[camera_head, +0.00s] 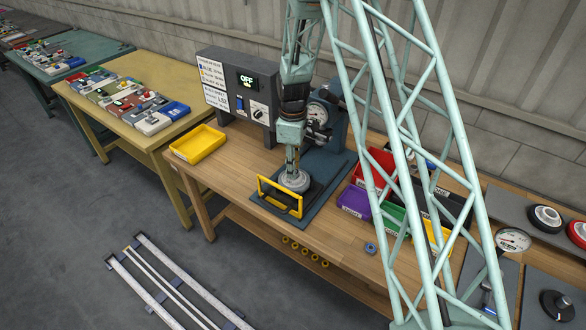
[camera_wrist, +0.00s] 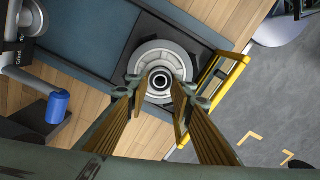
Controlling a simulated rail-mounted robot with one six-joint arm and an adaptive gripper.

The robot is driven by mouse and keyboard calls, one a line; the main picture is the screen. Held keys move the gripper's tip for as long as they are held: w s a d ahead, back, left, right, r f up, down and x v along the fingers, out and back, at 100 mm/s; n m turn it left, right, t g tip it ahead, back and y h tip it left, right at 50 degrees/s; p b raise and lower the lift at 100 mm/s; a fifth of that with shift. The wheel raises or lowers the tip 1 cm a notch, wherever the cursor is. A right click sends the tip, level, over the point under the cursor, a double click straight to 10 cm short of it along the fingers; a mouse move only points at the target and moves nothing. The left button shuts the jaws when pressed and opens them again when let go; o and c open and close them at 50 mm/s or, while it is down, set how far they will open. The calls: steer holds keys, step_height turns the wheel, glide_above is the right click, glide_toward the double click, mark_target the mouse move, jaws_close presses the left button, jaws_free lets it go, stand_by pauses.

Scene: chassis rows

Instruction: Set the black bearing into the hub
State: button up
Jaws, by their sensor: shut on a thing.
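The hub (camera_head: 295,181) is a grey round flanged part on a dark fixture plate on the wooden bench. It also shows in the wrist view (camera_wrist: 150,60), below my gripper. My gripper (camera_head: 293,165) points down over the hub's middle. In the wrist view its two fingers (camera_wrist: 159,90) stand on either side of the black bearing (camera_wrist: 161,82), a small dark ring, and are shut on it. The bearing lines up roughly with the hub's centre. I cannot tell whether it is above the hub or partly inside. The head view hides the bearing.
A yellow guard frame (camera_head: 279,197) stands at the hub's front edge. A press with a dial gauge (camera_head: 318,113) stands close behind. Red (camera_head: 372,166), purple (camera_head: 354,202) and green bins lie right. A yellow tray (camera_head: 198,144) and control box (camera_head: 238,85) are left. A blue ring (camera_head: 370,248) lies on the bench.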

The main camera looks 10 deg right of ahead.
steer(key=shift+f+b, duration=0.4)
stand_by(0.8)
steer(key=o, duration=1)
steer(key=shift+c, duration=0.2)
steer(key=shift+r, duration=0.25)
steer(key=shift+r, duration=3.55)
